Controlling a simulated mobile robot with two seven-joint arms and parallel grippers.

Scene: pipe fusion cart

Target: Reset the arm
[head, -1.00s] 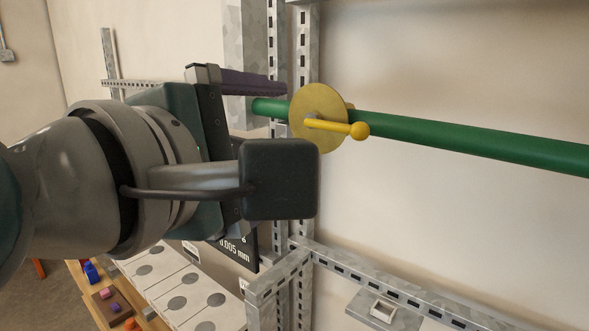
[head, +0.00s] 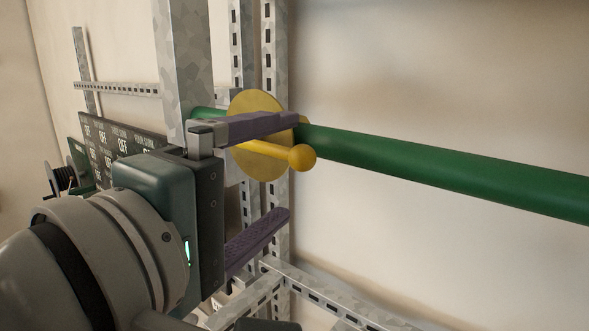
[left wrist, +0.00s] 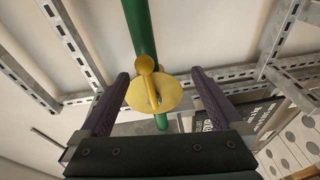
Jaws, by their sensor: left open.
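My left gripper (head: 262,180) is open, with its two purple fingers apart and nothing between the tips that I can see gripped. In the head view its upper finger passes in front of a yellow disc (head: 246,163) on a green pipe (head: 430,172). A yellow lever with a ball end (head: 301,158) sticks out from the disc, just below the upper finger. In the left wrist view the disc (left wrist: 165,94) and the lever's ball (left wrist: 146,65) show between the two fingers. I cannot tell whether a finger touches them. My right gripper is not in view.
Perforated metal uprights (head: 272,60) stand behind the disc, and a slotted rail (head: 310,291) runs low at the right. A dark sign board (head: 125,145) is behind my left arm.

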